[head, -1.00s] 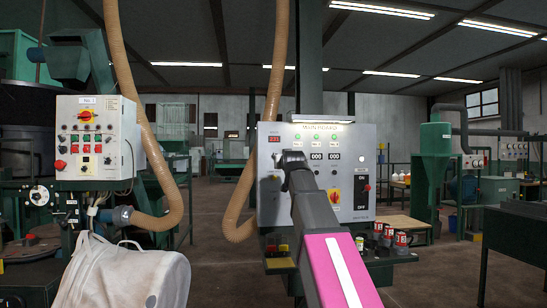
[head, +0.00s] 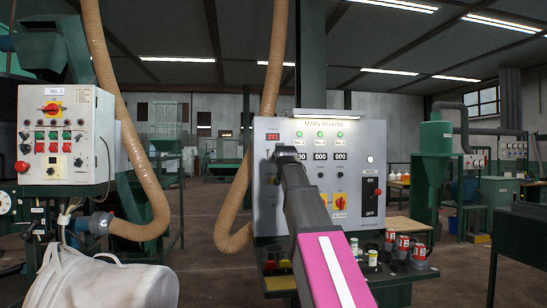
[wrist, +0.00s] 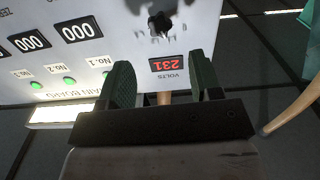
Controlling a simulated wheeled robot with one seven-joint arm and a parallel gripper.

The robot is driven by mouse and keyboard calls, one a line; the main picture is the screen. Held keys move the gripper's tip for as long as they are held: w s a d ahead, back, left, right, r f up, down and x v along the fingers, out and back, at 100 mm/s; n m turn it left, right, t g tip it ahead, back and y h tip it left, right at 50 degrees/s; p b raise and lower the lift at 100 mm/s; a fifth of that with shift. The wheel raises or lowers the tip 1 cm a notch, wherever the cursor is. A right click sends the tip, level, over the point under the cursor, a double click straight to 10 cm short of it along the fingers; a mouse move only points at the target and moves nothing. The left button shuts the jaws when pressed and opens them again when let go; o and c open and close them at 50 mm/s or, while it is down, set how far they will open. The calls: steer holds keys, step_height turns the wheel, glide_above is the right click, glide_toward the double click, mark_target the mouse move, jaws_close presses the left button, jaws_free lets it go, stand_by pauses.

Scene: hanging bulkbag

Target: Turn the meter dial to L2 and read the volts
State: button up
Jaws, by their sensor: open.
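The main board (head: 375,150) is a grey panel on a post in the middle of the head view. Its red volts display (head: 274,137) is at upper left; it also shows upside down in the wrist view (wrist: 168,63) and seems to read 231. The black meter dial (wrist: 160,22) is beside the display, with small labels I cannot read; I cannot tell which one it points to. My gripper (wrist: 164,82) is open and empty, its two green-black fingers apart on either side of the display, short of the dial. In the head view my arm hides the dial.
The board also has counters (head: 320,156), green lamps, red-yellow switches (head: 340,202) and an on/off switch (head: 371,195). A hose (head: 245,190) hangs close left. A white sack (head: 100,280) and control box (head: 62,135) are at left.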

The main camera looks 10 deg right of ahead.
steer(key=w, duration=0.8)
steer(key=shift+w, duration=0.25)
steer(key=shift+c, duration=0.3)
steer(key=c, duration=0.9)
